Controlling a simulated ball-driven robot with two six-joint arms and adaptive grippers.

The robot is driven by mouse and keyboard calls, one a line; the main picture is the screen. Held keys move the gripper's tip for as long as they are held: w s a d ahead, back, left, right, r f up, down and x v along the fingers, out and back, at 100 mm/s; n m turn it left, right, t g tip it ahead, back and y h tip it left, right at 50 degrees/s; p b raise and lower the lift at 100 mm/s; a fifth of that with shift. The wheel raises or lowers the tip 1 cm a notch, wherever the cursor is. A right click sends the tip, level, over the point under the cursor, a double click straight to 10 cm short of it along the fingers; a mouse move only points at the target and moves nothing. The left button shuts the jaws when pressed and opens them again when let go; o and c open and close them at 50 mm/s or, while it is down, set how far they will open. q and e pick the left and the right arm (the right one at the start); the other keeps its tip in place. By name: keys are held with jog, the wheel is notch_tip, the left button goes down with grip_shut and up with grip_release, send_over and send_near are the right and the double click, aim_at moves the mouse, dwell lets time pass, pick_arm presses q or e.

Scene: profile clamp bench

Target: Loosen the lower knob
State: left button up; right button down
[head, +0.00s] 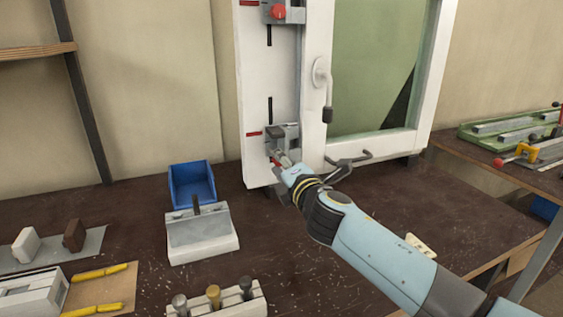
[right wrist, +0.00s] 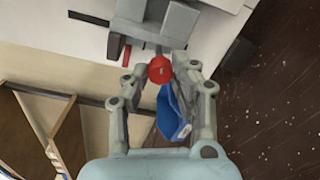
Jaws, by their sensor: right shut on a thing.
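The lower clamp (head: 283,138) is a grey block on the white upright of the frame. Its red lower knob (right wrist: 160,69) shows in the right wrist view on a short shaft under the grey block. My right gripper (right wrist: 158,76) has its fingers on either side of this knob and is shut on it. In the head view the gripper (head: 277,161) reaches the clamp from the lower right and mostly hides the knob. The upper clamp's red knob (head: 278,12) is in plain sight at the top. My left gripper is in neither view.
A blue bin (head: 192,184) stands on the dark bench left of the frame, behind a grey-white block fixture (head: 203,240). A handle (head: 322,80) sticks out from the frame right of the clamps. A rack with several knobbed tools (head: 215,301) is at the front.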

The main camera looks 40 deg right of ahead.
jog(key=shift+n, duration=0.4)
jog(key=c, duration=1.1)
grip_release()
jog(key=v, duration=1.2)
jog(key=shift+f, duration=0.1)
